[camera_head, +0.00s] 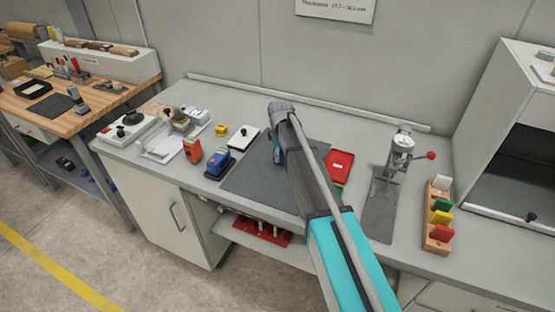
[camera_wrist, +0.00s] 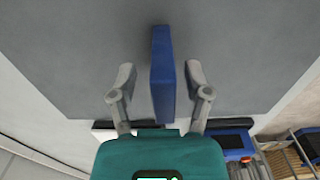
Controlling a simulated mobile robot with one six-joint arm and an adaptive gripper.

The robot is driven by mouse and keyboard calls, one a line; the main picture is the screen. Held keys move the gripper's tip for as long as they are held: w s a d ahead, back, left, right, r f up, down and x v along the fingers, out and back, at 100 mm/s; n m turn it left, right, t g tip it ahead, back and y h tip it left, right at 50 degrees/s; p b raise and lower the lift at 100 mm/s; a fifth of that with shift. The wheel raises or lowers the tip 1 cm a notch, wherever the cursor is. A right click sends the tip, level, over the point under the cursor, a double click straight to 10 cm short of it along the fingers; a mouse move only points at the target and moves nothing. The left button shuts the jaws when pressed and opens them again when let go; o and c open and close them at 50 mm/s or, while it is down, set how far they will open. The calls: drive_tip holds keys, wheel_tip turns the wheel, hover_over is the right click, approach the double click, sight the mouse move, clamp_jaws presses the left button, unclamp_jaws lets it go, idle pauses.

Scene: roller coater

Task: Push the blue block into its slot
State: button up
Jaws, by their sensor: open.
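The blue block (camera_wrist: 162,75) stands out from the dark grey mat (camera_wrist: 90,45) in the wrist view, long and narrow. The open fingers of my gripper (camera_wrist: 160,82) are on either side of it, with a gap on both sides. In the head view a small part of the blue block (camera_head: 277,156) shows beside my arm, which hides much of it. A wooden rack (camera_head: 432,243) at the right of the bench holds white, green, yellow and red blocks upright in a row. I cannot clearly make out an empty slot there.
A press with a red knob (camera_head: 401,150) stands between the mat and the rack. A red tray (camera_head: 339,167) lies right of my arm. A blue device (camera_head: 220,163) and an orange device (camera_head: 192,150) stand left of the mat. A grey cabinet (camera_head: 500,120) stands at the right.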

drive_tip(key=shift+c, duration=0.3)
clamp_jaws()
idle(0.4)
